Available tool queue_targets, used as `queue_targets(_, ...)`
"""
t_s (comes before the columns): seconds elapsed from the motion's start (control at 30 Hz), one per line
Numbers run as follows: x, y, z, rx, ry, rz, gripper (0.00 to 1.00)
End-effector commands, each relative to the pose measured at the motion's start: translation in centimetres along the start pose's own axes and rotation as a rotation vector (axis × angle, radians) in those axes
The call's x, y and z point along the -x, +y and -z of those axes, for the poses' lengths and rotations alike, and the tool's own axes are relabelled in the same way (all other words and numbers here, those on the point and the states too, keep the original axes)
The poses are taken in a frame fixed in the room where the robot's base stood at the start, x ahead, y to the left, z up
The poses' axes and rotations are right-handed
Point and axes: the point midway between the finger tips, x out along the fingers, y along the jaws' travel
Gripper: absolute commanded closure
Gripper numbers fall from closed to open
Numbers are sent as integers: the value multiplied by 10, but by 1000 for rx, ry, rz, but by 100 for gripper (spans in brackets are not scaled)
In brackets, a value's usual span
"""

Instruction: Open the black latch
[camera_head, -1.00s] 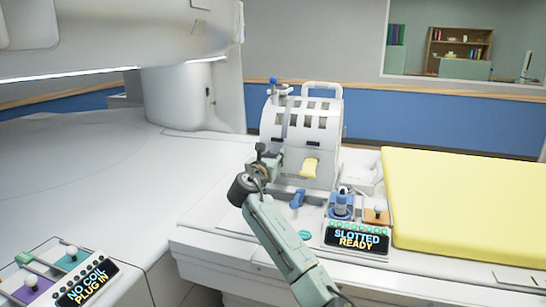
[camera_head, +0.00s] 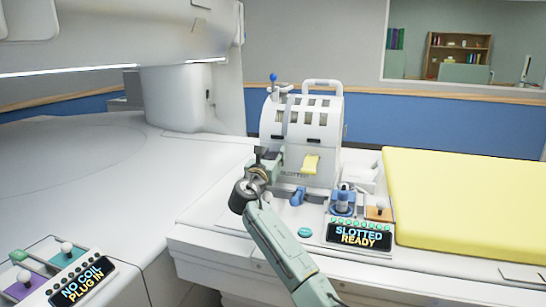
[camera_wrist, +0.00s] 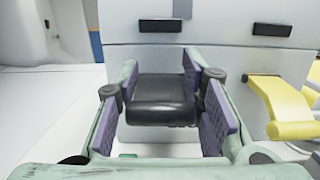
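The slotted white coil housing (camera_head: 315,130) stands upright on the table. My gripper (camera_head: 262,168) is at its lower left front. In the wrist view, my gripper (camera_wrist: 162,85) has its purple pads apart, on either side of a dark block (camera_wrist: 162,100) that looks like the black latch. The block nearly fills the gap, but I cannot tell whether both pads press on it. The same dark part shows small in the head view (camera_head: 268,153). Two black slot-like pieces (camera_wrist: 160,26) sit on the housing above. My gripper hides part of the housing's lower left.
A yellow lever (camera_head: 311,163) is right of my gripper. Blue (camera_head: 343,203) and orange (camera_head: 379,211) controls sit by a display (camera_head: 358,234) reading SLOTTED READY. A yellow pad (camera_head: 465,205) covers the right. Another display (camera_head: 82,284) reads NO COIL PLUG IN. The white surface at left is clear.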

Motion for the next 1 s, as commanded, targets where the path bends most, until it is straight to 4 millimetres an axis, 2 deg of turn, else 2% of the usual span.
queue_targets(0.23, 0, 0, 0, 0, 1, 0, 47)
queue_targets(0.57, 0, 0, -2, 0, 1, 0, 47)
queue_targets(0.67, -2, 0, -13, 0, -1, 0, 47)
queue_targets(1.0, -9, 0, -76, 0, -2, 0, 47)
